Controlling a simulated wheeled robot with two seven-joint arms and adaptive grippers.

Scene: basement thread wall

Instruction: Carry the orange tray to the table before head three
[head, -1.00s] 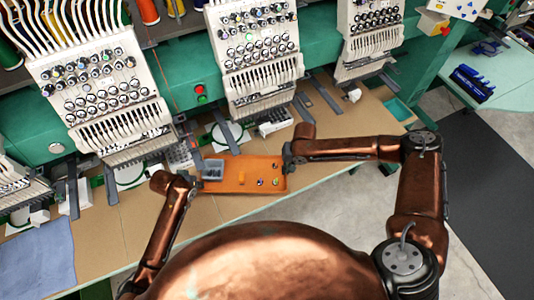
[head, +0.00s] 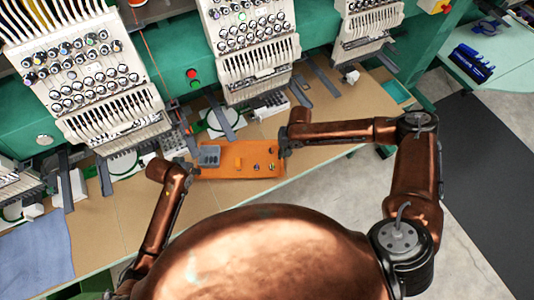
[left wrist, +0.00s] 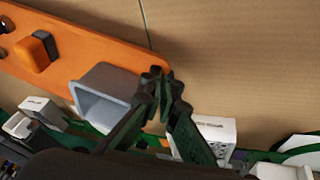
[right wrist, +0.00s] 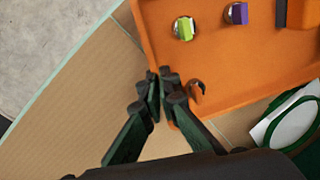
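The orange tray (head: 222,173) is spread between my two grippers over the brown table, in front of the middle embroidery head; I cannot tell whether it touches the table. It holds a grey bin (left wrist: 105,92), an orange and black block (left wrist: 38,50), a green-topped spool (right wrist: 184,28) and a purple-topped spool (right wrist: 237,13). My left gripper (left wrist: 160,84) is closed on the tray's left end, beside the bin. My right gripper (right wrist: 165,86) is closed on the tray's right end. The fingertips partly hide the gripped rim in both wrist views.
Embroidery heads (head: 245,45) stand behind the table (head: 110,225), with grey arms and white hoops reaching over it. Small white boxes (left wrist: 207,135) lie near the tray's far side. A blue cloth (head: 38,250) lies at the left. The table is clearer to the right.

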